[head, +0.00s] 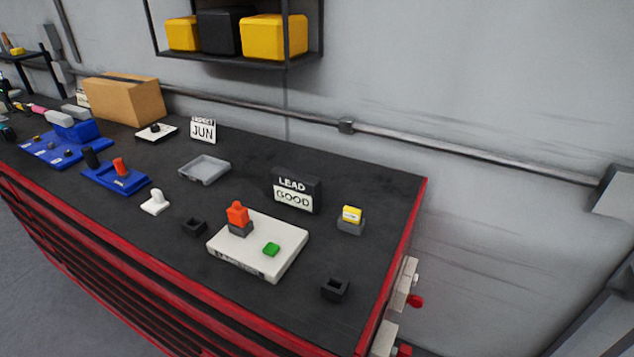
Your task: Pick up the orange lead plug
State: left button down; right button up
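The orange lead plug (237,213) stands upright in a dark grey socket (240,229) on a white board (282,254). A green button (271,249) sits on the same board, to the right of the plug. A black sign (297,190) reading LEAD GOOD stands behind the board. Neither of my grippers shows in the head view.
Small black holders (194,227) stand left and right of the board. A yellow-topped block (351,215) is at right, a grey tray (204,170) behind. A blue tray (116,179) holds a black and an orange-red piece. The bench's red-trimmed edge (391,267) is at right.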

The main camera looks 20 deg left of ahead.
aim_at(238, 215)
jog(key=u, duration=1.25)
